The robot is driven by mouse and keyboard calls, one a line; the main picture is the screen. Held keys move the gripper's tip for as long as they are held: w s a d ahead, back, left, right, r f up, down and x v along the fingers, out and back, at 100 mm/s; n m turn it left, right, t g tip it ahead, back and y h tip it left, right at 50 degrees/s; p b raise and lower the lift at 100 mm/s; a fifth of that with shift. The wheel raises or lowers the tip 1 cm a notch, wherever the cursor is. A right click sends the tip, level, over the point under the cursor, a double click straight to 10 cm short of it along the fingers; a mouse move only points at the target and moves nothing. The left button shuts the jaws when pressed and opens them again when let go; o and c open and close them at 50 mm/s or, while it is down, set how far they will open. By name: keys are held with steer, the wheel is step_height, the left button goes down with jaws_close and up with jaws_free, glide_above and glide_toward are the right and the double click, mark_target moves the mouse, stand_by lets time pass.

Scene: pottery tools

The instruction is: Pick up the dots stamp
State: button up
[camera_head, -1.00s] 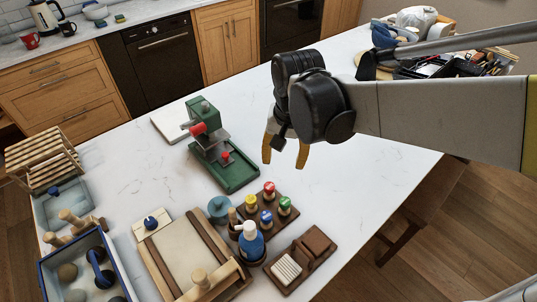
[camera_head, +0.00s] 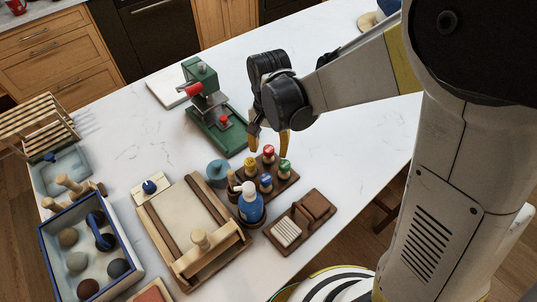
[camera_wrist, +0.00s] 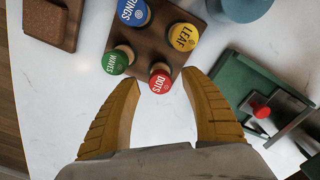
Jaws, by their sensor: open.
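The dots stamp (camera_wrist: 160,80) has a red top lettered DOTS. In the head view it (camera_head: 269,151) stands in a brown wooden block (camera_head: 284,185) at the corner nearest my gripper. My gripper (camera_head: 268,151) has yellow fingers, which are open and point down above that red top. In the wrist view the fingertips of my gripper (camera_wrist: 160,82) lie to either side of the dots stamp, with nothing held. I cannot tell how far above it they are.
The block also holds the green waves stamp (camera_wrist: 118,60), yellow leaf stamp (camera_wrist: 184,37) and blue rings stamp (camera_wrist: 133,12). A green press (camera_head: 216,118) stands behind.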

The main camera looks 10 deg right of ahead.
steer(key=shift+f, duration=0.75)
steer(key=shift+r, duration=0.1)
jaws_close()
